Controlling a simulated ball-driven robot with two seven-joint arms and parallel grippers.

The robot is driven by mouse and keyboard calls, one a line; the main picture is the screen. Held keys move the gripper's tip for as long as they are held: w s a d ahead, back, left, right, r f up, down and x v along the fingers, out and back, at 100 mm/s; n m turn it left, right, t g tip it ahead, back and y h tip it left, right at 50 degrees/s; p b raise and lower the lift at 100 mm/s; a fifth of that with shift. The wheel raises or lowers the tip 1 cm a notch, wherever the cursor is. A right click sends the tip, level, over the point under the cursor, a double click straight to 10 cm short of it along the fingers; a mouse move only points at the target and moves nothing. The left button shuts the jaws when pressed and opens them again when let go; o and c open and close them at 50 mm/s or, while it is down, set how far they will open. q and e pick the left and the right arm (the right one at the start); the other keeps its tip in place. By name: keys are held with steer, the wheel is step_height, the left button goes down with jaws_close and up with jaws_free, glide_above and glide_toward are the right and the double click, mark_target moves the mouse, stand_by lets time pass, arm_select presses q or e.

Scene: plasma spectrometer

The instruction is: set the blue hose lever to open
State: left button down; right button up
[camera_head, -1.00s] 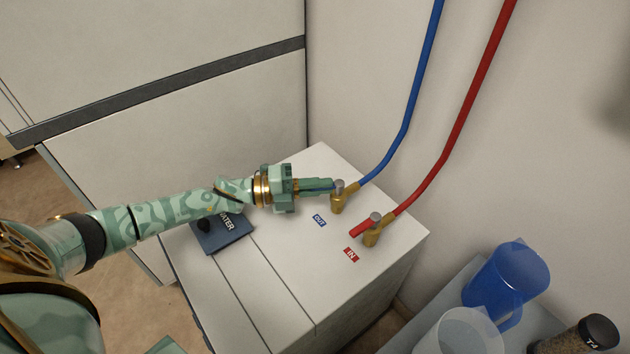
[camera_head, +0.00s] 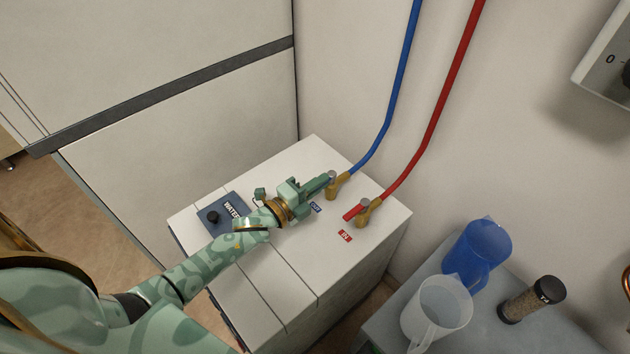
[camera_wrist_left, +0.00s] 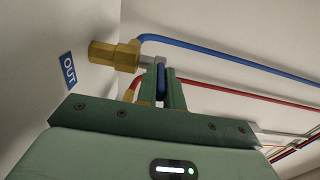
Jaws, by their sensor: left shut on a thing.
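The blue hose (camera_head: 404,80) runs down the wall to a brass valve (camera_head: 338,187) on top of the white cabinet, beside the blue OUT label (camera_head: 316,208). My left gripper (camera_head: 326,180) is at this valve, its fingers shut on the blue lever. In the left wrist view the blue lever (camera_wrist_left: 161,82) shows between the two green fingers, next to the brass valve body (camera_wrist_left: 113,56). In the head view the fingers hide most of the lever. My right gripper is not in view.
The red hose (camera_head: 440,120) joins a second brass valve (camera_head: 369,213) with a red lever (camera_head: 354,213), close on the right near the IN label (camera_head: 345,236). A WATER panel (camera_head: 225,214) lies left. A blue jug (camera_head: 484,250), clear jug (camera_head: 437,308) and dark-capped jar (camera_head: 532,299) stand lower right.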

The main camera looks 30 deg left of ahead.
arm_select(q)
steer(key=shift+a+r, duration=0.1)
steer(key=c, duration=1.5)
jaws_free()
